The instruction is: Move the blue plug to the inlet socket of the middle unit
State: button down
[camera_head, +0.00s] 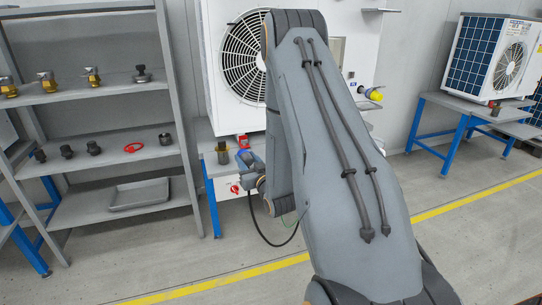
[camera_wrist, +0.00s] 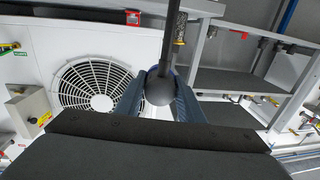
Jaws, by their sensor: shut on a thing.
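My gripper (camera_head: 250,180) shows small in the head view, low in front of the middle unit (camera_head: 220,95), a white cabinet with a round fan. In the wrist view, which looks turned over, its two blue-grey fingers close on a dark, round-ended thing (camera_wrist: 158,90) with a black hose. A little blue shows behind it, so I take it for the blue plug, but its front is hidden. I cannot tell which fitting is the inlet socket.
A grey shelf rack (camera_head: 120,92) with brass and black fittings, a red ring (camera_head: 134,147) and a tray (camera_head: 139,194) stands left. A brass-topped fitting (camera_head: 222,152) is beside my gripper. My arm hides much of the middle unit.

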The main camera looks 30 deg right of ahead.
jog(key=s+a+r+y+p, duration=0.1)
jog(key=s+a+r+p, duration=0.1)
jog(key=a+r+p, duration=0.2)
jog(key=s+a+r+n+y+p, duration=0.1)
jog(key=s+a+r+p, duration=0.2)
jog(key=a+r, duration=0.8)
jog(key=a+p, duration=0.2)
jog(key=a, duration=0.1)
jog(key=shift+a, duration=0.4)
